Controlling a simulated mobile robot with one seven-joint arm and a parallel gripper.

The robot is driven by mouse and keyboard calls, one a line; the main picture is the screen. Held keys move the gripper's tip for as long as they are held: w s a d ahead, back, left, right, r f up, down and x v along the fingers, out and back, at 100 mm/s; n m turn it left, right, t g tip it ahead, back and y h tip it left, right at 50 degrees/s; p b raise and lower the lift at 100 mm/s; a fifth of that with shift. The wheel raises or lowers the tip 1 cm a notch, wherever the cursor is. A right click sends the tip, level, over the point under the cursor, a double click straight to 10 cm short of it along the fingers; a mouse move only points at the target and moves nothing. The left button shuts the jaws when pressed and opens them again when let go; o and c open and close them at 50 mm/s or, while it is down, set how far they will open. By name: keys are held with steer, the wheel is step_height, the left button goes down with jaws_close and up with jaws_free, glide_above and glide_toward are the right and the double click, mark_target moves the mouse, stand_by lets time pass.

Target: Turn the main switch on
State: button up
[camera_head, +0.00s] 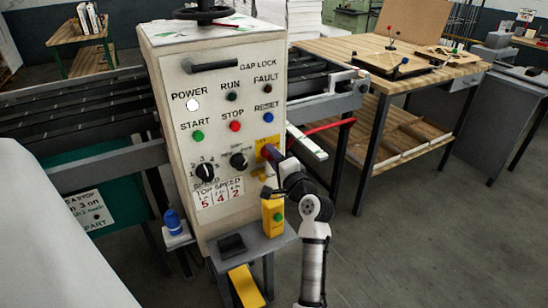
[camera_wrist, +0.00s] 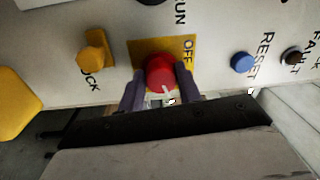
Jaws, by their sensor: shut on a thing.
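The main switch is a red round knob (camera_wrist: 160,72) on a yellow plate (camera_wrist: 140,48) marked OFF, seen in the wrist view. A white pointer mark shows on the knob's lower right. My gripper (camera_wrist: 159,84) has one dark finger on each side of the knob and is shut on it. In the head view the yellow plate (camera_head: 262,146) is at the right of the cream control panel (camera_head: 220,110), and my gripper (camera_head: 273,154) hides most of the knob. The POWER lamp (camera_head: 193,105) looks bright white.
Near the knob are a yellow lock piece (camera_wrist: 95,50) and a blue RESET button (camera_wrist: 243,62). A wooden bench (camera_head: 345,48) stands right; open floor (camera_head: 430,240) lies at lower right.

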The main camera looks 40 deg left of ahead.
steer(key=shift+r, duration=0.3)
steer(key=o, duration=0.9)
steer(key=shift+o, duration=0.3)
steer(key=shift+w+a+f, duration=0.1)
steer(key=shift+a+f, duration=0.1)
steer(key=shift+f, duration=0.1)
steer(key=b+v, duration=0.4)
steer(key=v, duration=0.9)
steer(key=shift+s+d, duration=0.2)
steer(key=shift+d, duration=0.2)
steer(key=shift+f, duration=0.1)
